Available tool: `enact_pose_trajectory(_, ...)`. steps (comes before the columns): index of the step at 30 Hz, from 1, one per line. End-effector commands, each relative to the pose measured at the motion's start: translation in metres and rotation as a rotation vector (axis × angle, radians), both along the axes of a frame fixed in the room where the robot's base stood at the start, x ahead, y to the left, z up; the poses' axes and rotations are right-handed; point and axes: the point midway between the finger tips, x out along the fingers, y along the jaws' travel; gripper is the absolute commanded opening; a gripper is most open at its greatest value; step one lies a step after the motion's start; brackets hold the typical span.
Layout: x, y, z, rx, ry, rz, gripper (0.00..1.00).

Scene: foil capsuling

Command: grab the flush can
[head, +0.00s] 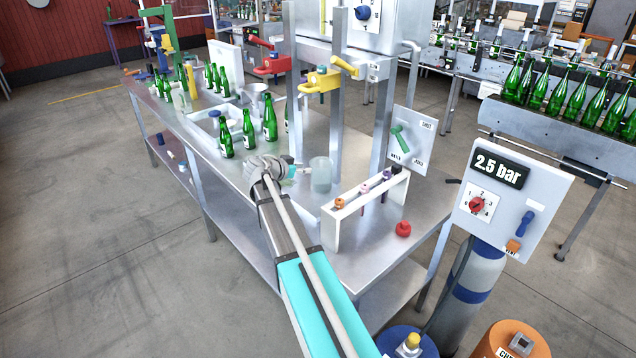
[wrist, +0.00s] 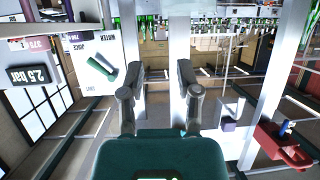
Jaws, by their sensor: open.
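My gripper (head: 288,166) is over the metal bench, with its fingers pointing right toward a translucent cup-like vessel (head: 320,174). In the wrist view my gripper (wrist: 160,74) has its two fingers apart, with nothing held between them. A grey metal jug-like vessel (head: 255,97) stands farther back on the bench, behind the green bottles. No label shows which vessel is the flush can. Neither vessel can be made out in the wrist view, which appears upside down.
Metal posts with a yellow clamp (head: 321,80) rise behind; a lever panel (head: 408,143) stands right.

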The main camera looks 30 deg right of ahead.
Motion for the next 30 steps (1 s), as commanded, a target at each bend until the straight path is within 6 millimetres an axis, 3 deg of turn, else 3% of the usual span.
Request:
enact_pose_trajectory(11,0.001,-0.007,-0.005,0.002,0.003,0.000,0.43)
enact_pose_trajectory(24,0.013,-0.061,-0.029,0.001,0.003,-0.001,0.43)
enact_pose_trajectory(30,0.015,-0.076,-0.034,0.001,0.003,0.001,0.43)
